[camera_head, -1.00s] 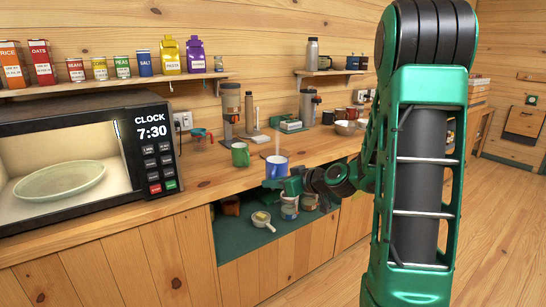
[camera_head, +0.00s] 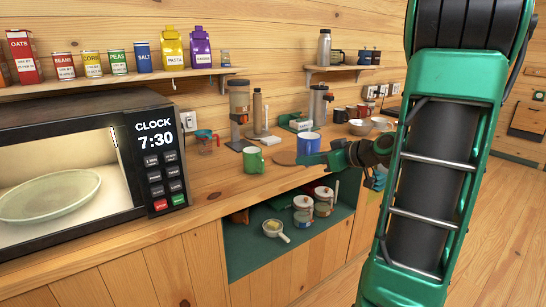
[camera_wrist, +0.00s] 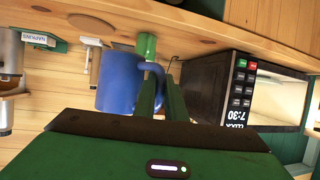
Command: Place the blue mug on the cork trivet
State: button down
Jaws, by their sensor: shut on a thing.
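My gripper (camera_head: 325,158) is shut on the blue mug (camera_head: 308,144). In the wrist view, my gripper's fingers (camera_wrist: 160,90) close at the handle side of the blue mug (camera_wrist: 117,85), which hangs clear of the fingers otherwise. In the head view the mug looks upright, just right of the round brown cork trivet (camera_head: 283,158) on the counter and partly overlapping it in the picture. Whether the mug touches the counter cannot be told. The trivet is bare where it shows.
A green mug (camera_head: 253,160) stands left of the trivet. A microwave (camera_head: 160,165) is farther left. A coffee grinder (camera_head: 240,112) and other items stand along the wall. Several mugs and bowls (camera_head: 360,127) are at the right. An open shelf (camera_head: 240,238) with jars lies below the counter.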

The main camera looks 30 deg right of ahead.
aim_at(288, 159)
jog(key=z, duration=0.05)
jog(key=i, duration=1)
